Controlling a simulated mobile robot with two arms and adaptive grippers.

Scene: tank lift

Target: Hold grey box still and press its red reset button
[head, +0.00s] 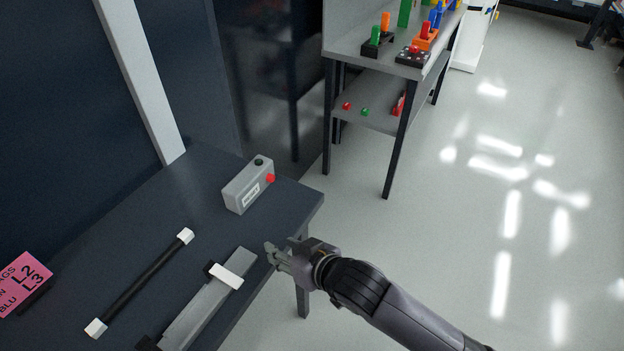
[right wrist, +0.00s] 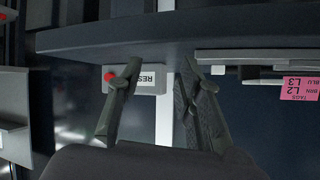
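The grey box (head: 240,193) stands near the far right corner of the dark table (head: 170,215). Its red button (head: 270,178) is on its right end, a dark green button (head: 259,162) is on top, and a white label is on its front. My right gripper (head: 269,252) is at the table's right edge, in front of the box and apart from it. In the right wrist view, which looks upside down, its two fingers (right wrist: 163,66) are spread and empty. The grey box (right wrist: 150,86) and red button (right wrist: 110,76) show behind them. My left gripper is not in view.
A grey bar with a white band (head: 205,305) and a black rod with white ends (head: 140,283) lie on the table. A pink label card (head: 22,283) is at the left. A shelf unit (head: 375,100) with coloured parts stands beyond. The tabletop left of the box is clear.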

